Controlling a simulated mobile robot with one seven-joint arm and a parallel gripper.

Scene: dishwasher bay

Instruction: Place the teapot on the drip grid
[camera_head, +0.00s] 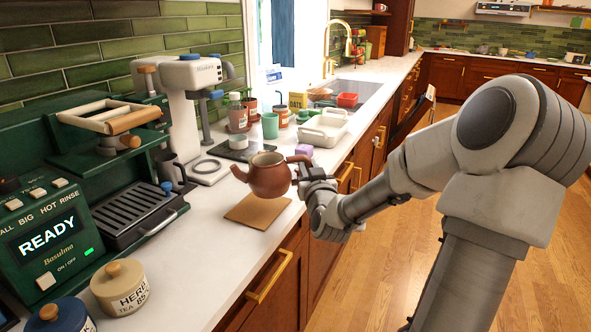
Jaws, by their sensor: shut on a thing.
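The brown teapot (268,176) is in the middle of the head view, with its spout to the left and its handle to the right. My gripper (305,172) is shut on the teapot at its handle side and holds it upright above the counter. The fingertips are small and partly hidden by the handle. The drip grid (130,208) is the dark slatted tray at the front of the green coffee machine (45,235), to the left of the teapot. The grid's slats look bare.
A brown square mat (257,212) lies on the white counter below the teapot. A beige HERB tea jar (120,288) stands in front of the grid. Cups and a white tray (322,130) are behind.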

